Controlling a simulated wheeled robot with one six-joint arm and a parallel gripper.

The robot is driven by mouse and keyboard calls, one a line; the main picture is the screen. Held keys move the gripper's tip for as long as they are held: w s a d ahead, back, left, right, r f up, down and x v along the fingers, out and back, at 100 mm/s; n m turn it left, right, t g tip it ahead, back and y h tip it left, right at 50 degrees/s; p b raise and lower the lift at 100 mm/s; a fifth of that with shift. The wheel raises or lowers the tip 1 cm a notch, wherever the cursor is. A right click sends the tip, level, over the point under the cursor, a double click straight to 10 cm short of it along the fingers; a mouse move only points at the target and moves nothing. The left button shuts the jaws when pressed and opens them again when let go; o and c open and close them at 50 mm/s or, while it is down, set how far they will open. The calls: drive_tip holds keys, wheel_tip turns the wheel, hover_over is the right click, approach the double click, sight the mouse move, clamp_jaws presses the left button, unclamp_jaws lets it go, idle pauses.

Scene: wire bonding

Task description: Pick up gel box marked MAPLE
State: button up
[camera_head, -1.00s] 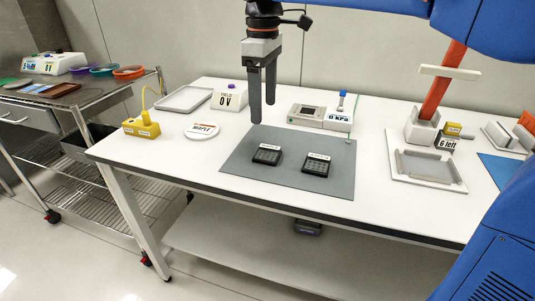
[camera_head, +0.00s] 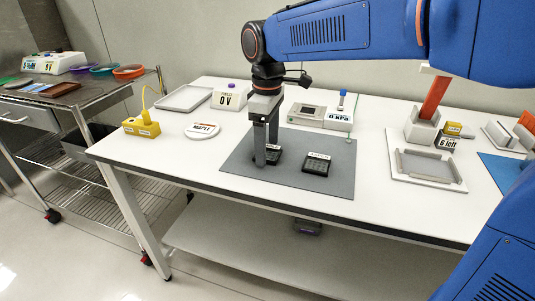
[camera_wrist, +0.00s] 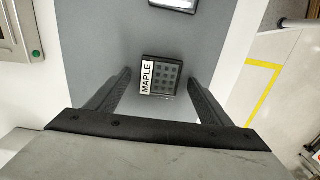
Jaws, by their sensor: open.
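The gel box marked MAPLE (camera_wrist: 166,76) is a small dark square box with a grid of pockets and a white label, lying flat on the grey mat. In the wrist view it sits ahead of my fingers, between their lines. In the head view this left box (camera_head: 276,157) is partly hidden behind my gripper. My gripper (camera_head: 266,160) is open and empty, pointing down over the box. In the wrist view my gripper (camera_wrist: 160,80) has one finger on each side of the box, with a gap on both sides.
A second gel box (camera_head: 317,163) lies to the right on the grey mat (camera_head: 240,165). A round white disc marked MAPLE (camera_head: 202,130) and a yellow block (camera_head: 141,127) are to the left. A grey instrument (camera_head: 308,114) stands behind the mat. A white tray fixture (camera_head: 430,168) stands to the right.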

drive_tip(key=shift+f, duration=0.2)
drive_tip(key=c, duration=1.1)
